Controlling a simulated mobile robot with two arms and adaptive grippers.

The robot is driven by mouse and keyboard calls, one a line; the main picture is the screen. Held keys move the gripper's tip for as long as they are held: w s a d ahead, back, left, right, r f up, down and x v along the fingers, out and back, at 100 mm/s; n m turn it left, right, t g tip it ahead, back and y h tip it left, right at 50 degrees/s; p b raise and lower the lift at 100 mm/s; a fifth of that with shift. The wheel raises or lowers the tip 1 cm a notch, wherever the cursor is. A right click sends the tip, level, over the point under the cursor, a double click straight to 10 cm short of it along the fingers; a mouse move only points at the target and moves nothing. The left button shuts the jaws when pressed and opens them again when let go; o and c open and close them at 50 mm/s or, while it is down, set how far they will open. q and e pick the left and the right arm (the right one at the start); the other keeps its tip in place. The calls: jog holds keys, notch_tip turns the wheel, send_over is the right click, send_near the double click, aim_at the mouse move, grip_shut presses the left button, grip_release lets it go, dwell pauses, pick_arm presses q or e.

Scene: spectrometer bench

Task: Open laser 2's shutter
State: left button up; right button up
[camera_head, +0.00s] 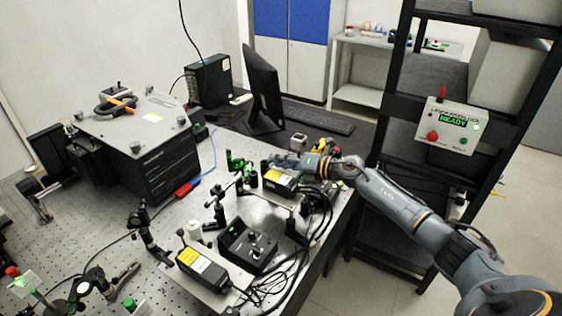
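Two black laser boxes with yellow labels stand on the optical bench. One laser (203,266) is at the near edge, and the other laser (280,181) is farther back, near the bench's right side. I cannot read which is laser 2, and no shutter shows clearly on either. My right arm reaches in from the right, and its gripper (300,168) is at the right end of the farther laser, close to its top. Contact and finger opening are too small to tell. My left gripper is not in view.
A black control box (247,247) with knobs sits between the lasers, with loose black cables (300,245) beside it. Optical mounts (218,205) stand left of the lasers. A dark rack (392,165) carries a panel reading READY (452,125). A monitor (262,85) stands behind.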

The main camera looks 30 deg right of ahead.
grip_shut()
jog(key=shift+w+d+f+m+y+b, duration=0.1)
jog(key=shift+d+f+m+y+b, duration=0.2)
jog(key=shift+m, duration=0.5)
jog(key=shift+o, duration=2.1)
grip_release()
jog(key=v, duration=1.2)
jog(key=shift+w+r, duration=0.1)
